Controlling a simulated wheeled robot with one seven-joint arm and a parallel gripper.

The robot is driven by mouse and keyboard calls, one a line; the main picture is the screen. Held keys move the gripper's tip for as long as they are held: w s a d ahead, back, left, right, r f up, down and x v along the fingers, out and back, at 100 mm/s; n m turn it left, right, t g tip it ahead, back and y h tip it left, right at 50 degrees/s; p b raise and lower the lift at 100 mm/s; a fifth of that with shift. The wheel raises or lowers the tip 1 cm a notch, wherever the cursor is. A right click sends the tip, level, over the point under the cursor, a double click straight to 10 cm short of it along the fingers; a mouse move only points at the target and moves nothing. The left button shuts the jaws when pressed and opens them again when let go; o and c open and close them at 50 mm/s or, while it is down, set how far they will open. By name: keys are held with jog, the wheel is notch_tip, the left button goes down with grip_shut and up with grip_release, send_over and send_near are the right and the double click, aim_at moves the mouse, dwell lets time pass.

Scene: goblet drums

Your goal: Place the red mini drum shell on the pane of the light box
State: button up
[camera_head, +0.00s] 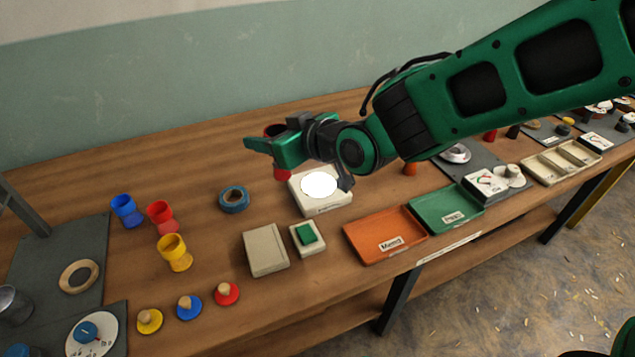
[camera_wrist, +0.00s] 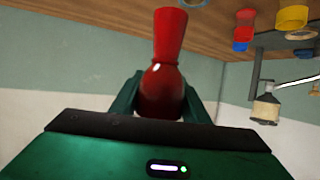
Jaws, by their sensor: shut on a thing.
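A red goblet-shaped drum shell (camera_wrist: 163,90) is held between the two green fingers of my gripper (camera_wrist: 160,97) in the wrist view. In the head view my gripper (camera_head: 268,146) partly hides the shell; its dark-mouthed rim (camera_head: 274,130) shows above the fingers and its red lower end (camera_head: 281,174) below. It looks roughly upright. The light box (camera_head: 333,208) is a pale box with a glowing round white pane (camera_head: 319,184) on top. The pane looks bare. The shell is at the upper left of the pane in the picture, apparently above the table; its exact height is unclear.
Blue (camera_head: 126,211), red (camera_head: 161,216) and yellow (camera_head: 174,252) goblet shells stand at left. A blue tape ring (camera_head: 233,200) lies left of the light box. A beige block (camera_head: 265,250), a green-topped box (camera_head: 308,238) and an orange tray (camera_head: 385,235) lie in front.

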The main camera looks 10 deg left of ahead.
jog(key=shift+w+d+f, duration=1)
jog(key=shift+w+f, duration=0.6)
jog(key=shift+f, duration=0.2)
jog(key=shift+w+d+f, duration=1)
jog(key=shift+w+f, duration=0.65)
jog(key=shift+f, duration=0.2)
jog(key=shift+w+d+f, duration=1)
jog(key=shift+w+f, duration=0.6)
jog(key=shift+f, duration=0.2)
jog(key=shift+f, duration=0.1)
jog(key=o, duration=1)
jog(key=shift+c, duration=0.2)
jog(key=shift+o, duration=0.5)
jog(key=shift+d, duration=0.1)
jog(key=v, duration=1.2)
